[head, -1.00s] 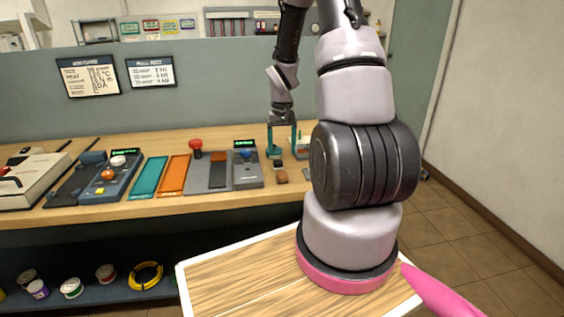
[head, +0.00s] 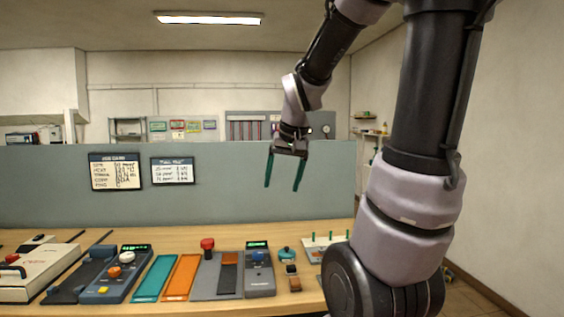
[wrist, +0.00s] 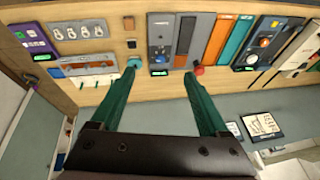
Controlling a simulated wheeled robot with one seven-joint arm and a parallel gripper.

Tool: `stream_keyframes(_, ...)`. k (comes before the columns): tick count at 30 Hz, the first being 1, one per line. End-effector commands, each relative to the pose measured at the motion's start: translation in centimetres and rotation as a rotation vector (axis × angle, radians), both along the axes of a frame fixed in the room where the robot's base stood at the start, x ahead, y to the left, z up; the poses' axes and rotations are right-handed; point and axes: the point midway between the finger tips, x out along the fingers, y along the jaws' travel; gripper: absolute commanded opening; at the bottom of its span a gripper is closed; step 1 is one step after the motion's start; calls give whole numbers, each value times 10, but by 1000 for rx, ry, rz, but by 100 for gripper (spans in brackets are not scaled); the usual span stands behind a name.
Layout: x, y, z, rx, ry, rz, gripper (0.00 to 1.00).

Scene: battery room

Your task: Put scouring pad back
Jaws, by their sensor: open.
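My gripper (head: 285,172) is raised well above the bench, its two green fingers spread with nothing between them. The fingers also frame the wrist view (wrist: 160,85). No item is clearly recognisable as the scouring pad. A small brown block (head: 295,284) and a dark block with a brownish top (head: 291,269) lie in line right of the grey meter. They also show in the wrist view as the brown block (wrist: 129,23) and dark block (wrist: 131,44). A round teal item (head: 286,254) sits just behind them; the wrist view shows it by a fingertip (wrist: 134,62).
The grey meter (head: 258,275), a red-knobbed grey plate (head: 207,285), orange strip (head: 181,278) and teal strip (head: 155,278) crowd the bench (head: 200,232). A white board with green pegs (head: 328,240) stands right. A grey partition (head: 240,185) rises behind.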

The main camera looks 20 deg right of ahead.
Motion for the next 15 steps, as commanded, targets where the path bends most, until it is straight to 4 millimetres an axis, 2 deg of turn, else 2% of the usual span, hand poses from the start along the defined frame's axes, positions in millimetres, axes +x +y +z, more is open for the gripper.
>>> stream_keyframes(1, -16, 9, 17, 15, -45, 2, 78)
stream_keyframes(6, -64, 31, 50, 81, -149, 11, 78)
stream_keyframes(10, -89, 41, 62, 120, -200, 19, 78)
stream_keyframes(15, -102, 46, 67, 142, -223, 24, 78)
